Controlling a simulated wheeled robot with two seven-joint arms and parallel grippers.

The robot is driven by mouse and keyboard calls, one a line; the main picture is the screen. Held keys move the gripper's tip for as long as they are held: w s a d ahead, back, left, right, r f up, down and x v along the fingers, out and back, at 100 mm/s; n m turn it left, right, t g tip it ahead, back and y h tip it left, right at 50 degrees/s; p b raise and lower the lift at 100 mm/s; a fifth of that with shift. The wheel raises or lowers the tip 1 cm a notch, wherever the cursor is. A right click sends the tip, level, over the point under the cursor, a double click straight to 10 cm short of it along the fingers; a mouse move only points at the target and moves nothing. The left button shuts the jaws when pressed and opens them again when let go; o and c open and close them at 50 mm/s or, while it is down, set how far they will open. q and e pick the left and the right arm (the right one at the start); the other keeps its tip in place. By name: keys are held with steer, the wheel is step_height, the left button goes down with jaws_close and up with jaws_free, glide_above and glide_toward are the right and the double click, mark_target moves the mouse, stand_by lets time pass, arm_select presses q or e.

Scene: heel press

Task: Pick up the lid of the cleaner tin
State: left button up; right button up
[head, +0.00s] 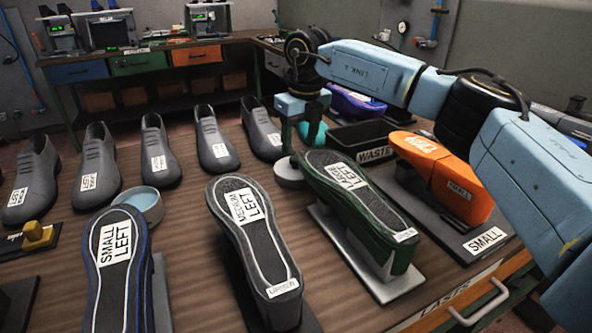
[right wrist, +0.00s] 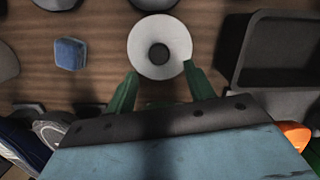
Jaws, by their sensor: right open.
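The lid, a pale grey disc (head: 289,174) with a dark round knob at its middle, lies on the table beside the toe of the green-sided shoe; it also shows from above in the right wrist view (right wrist: 142,47). My right gripper (head: 290,150) is just above it. In the right wrist view its two green fingers (right wrist: 160,69) are apart, with the disc's near edge between their tips; I cannot tell whether they touch it. A shallow round blue tin (head: 146,206), apparently the cleaner tin, stands uncovered at left. My left gripper is not in view.
Soles-up shoes on stands, including the green-sided one (head: 376,215), fill the front. Grey shoes (head: 214,142) stand in a row behind. The dark waste bin (head: 362,134) and orange last (head: 445,170) are right of the gripper. A blue block (right wrist: 70,54) lies left of the lid in the wrist view.

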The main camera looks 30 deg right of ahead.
mark_target(296, 158)
steer(key=f, duration=0.2)
steer(key=w+f+b, duration=0.1)
steer(key=f, duration=0.2)
steer(key=shift+w+a, duration=0.1)
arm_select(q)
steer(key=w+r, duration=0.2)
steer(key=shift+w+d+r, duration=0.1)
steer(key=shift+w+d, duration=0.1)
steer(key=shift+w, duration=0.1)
arm_select(e)
steer(key=shift+c, duration=0.2)
steer(key=c, duration=0.8)
steer(key=shift+r, duration=0.15)
